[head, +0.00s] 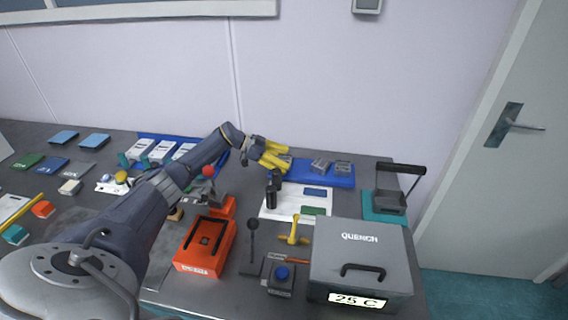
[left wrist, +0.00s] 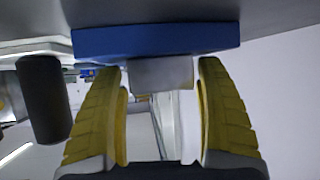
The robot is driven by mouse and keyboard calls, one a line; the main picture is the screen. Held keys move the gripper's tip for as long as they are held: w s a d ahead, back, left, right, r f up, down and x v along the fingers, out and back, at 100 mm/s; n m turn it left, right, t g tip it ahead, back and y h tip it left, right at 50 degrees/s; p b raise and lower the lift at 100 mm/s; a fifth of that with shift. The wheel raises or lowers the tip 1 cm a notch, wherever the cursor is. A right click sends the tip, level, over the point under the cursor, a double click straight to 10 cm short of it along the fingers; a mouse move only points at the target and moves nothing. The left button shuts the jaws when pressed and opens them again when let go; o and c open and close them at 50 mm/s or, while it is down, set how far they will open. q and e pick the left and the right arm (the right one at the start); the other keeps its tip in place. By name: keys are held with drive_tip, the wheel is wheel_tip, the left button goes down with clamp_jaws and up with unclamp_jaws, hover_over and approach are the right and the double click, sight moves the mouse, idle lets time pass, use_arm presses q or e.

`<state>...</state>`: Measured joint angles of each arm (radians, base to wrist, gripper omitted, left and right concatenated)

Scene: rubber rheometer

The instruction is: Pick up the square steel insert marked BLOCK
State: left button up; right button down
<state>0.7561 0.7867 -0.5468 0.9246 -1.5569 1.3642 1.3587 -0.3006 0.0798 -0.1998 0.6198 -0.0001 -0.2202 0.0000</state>
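A blue mat (head: 310,182) lies at the back of the bench with small grey steel inserts on it. Two inserts, one (head: 321,165) and another (head: 343,167), sit on its right part. A third insert (head: 286,158) is at the left end, partly hidden by my left gripper (head: 276,155). In the left wrist view, a grey block-shaped insert (left wrist: 160,73) shows against the blue mat (left wrist: 150,40), between the yellow fingertips. My left gripper (left wrist: 162,80) is open, with a narrow gap on each side of the insert. I cannot read any marking. My right gripper is not in view.
A white sheet (head: 284,215) with a dark upright cylinder (head: 271,195) lies just in front of the mat. A grey QUENCH box (head: 360,250), an orange fixture (head: 205,246) and a lever press (head: 390,200) stand nearby. The wall is close behind the mat.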

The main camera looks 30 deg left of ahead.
use_arm(q)
drive_tip(key=c, duration=1.3)
